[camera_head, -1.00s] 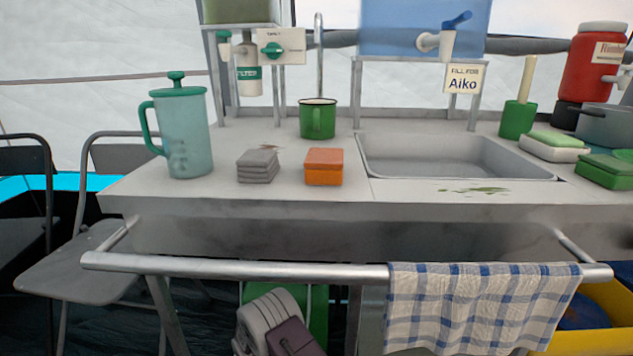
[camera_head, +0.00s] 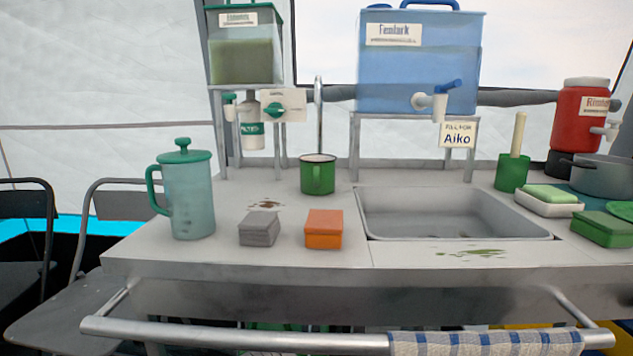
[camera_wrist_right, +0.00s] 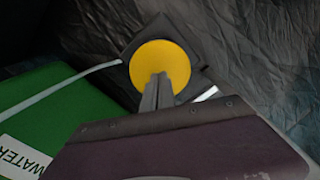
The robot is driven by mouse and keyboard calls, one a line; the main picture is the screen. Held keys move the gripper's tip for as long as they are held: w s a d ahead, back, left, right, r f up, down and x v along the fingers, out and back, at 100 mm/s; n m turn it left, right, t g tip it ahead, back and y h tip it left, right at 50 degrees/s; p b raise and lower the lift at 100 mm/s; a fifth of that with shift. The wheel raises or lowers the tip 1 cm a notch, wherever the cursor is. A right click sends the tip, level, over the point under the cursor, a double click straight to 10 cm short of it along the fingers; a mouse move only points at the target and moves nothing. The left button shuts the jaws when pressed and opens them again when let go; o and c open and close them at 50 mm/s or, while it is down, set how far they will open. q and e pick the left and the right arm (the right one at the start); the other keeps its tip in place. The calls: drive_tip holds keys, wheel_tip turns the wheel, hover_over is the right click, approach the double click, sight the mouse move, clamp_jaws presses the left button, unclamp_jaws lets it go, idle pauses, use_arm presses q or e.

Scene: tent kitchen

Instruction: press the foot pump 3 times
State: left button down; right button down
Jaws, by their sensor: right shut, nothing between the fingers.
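The foot pump (camera_wrist_right: 178,57) shows in the right wrist view as a round yellow pad on a dark square base, on dark crumpled ground. My right gripper (camera_wrist_right: 161,78) is shut and empty. Its fingertips overlap the lower middle of the yellow pad in that view; I cannot tell whether they touch it. The head view shows neither the pump nor my right gripper. My left gripper is in neither view.
A green container (camera_wrist_right: 50,110) labelled WATER stands left of the pump, with a pale hose running toward the pump. In the head view, the counter (camera_head: 300,268) has a front rail (camera_head: 230,338) with a checked towel (camera_head: 485,344). A sink (camera_head: 450,214) is set in the counter.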

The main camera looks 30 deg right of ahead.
drive_tip(key=shift+f, duration=0.1)
drive_tip(key=shift+f+b, duration=1.8)
drive_tip(key=shift+f, duration=1)
drive_tip(key=shift+r+p, duration=2.65)
drive_tip(key=shift+r, duration=0.25)
